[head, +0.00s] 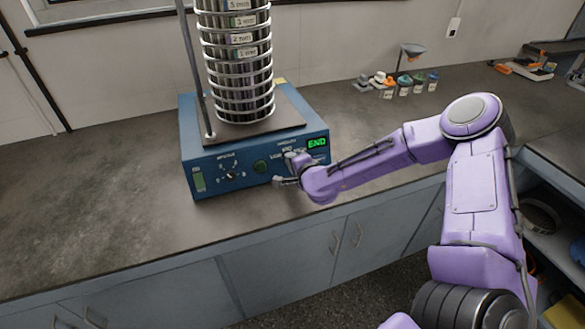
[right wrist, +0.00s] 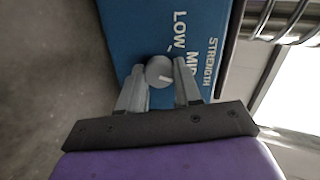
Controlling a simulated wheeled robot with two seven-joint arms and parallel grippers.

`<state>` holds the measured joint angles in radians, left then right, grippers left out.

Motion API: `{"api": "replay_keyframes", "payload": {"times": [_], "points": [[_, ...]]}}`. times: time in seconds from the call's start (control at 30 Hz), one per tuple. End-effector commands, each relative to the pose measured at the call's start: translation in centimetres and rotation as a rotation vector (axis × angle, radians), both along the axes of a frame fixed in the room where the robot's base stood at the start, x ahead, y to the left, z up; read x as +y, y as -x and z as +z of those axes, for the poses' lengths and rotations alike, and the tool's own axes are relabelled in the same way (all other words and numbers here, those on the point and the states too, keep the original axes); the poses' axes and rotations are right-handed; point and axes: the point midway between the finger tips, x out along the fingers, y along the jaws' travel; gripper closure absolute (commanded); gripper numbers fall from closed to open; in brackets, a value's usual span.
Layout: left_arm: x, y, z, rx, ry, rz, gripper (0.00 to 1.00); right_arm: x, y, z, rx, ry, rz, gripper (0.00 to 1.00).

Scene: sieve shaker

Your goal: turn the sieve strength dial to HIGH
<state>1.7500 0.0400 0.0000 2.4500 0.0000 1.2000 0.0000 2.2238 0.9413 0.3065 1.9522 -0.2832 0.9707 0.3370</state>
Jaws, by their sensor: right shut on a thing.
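The blue sieve shaker (head: 255,165) stands on the counter, with a lit green END display (head: 317,143) on its front panel. My right gripper (head: 287,172) is at the right half of that panel. In the right wrist view, the grey strength dial (right wrist: 159,70) sits between the two fingers of my right gripper (right wrist: 161,78), which are shut on it. My left gripper is out of view.
A tall stack of sieves (head: 238,60) stands on the shaker beside a metal rod (head: 193,70). Another knob (head: 231,174) is on the panel's left. Small jars (head: 404,85) stand at the back right. The counter left of the shaker (head: 90,190) is clear.

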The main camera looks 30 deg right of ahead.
Motion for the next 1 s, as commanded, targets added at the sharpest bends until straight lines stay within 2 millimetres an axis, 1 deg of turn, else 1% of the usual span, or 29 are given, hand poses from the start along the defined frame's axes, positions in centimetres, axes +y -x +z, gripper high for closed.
{"api": "replay_keyframes", "payload": {"times": [0.03, 0.5, 0.7, 1.0], "points": [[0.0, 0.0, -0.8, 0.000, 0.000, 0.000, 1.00, -0.1, 0.0, -0.4, -0.012, -0.042, -0.017, 0.97], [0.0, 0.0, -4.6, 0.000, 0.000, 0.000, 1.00, 0.0, 0.0, -0.5, -0.103, -0.425, -0.160, 0.97], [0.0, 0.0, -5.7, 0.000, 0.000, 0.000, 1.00, 0.0, 0.1, -0.4, -0.131, -0.541, -0.204, 0.97], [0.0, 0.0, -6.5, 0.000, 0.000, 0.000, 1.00, 0.0, 0.1, -0.3, -0.153, -0.635, -0.240, 0.97]]}}
